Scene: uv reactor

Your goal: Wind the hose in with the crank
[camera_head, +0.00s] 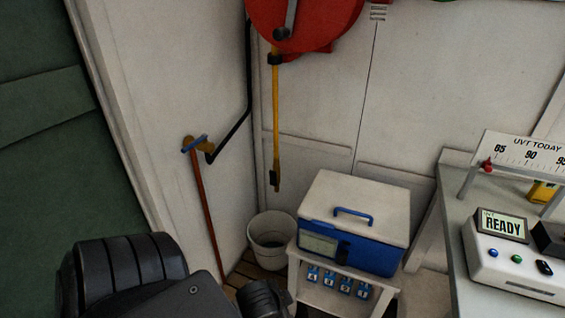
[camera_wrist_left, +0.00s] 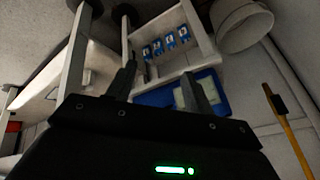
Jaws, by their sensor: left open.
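The red hose reel (camera_head: 325,22) is on the back wall at the top of the head view, cut off by the frame edge. Its grey crank (camera_head: 289,17) points down and ends in a dark knob (camera_head: 281,34). The yellow hose (camera_head: 276,110) hangs straight down from the reel to a black end piece (camera_head: 274,179). The hose end also shows at the right of the left wrist view (camera_wrist_left: 291,137). My left gripper (camera_wrist_left: 162,82) is open and empty, low and well away from crank and hose. My right gripper is out of view.
A blue and white box (camera_head: 355,220) sits on a small stand, beside a white bucket (camera_head: 270,238). A blue-handled valve (camera_head: 195,143) and pipes line the left wall. A bench with a READY device (camera_head: 510,255) is at right.

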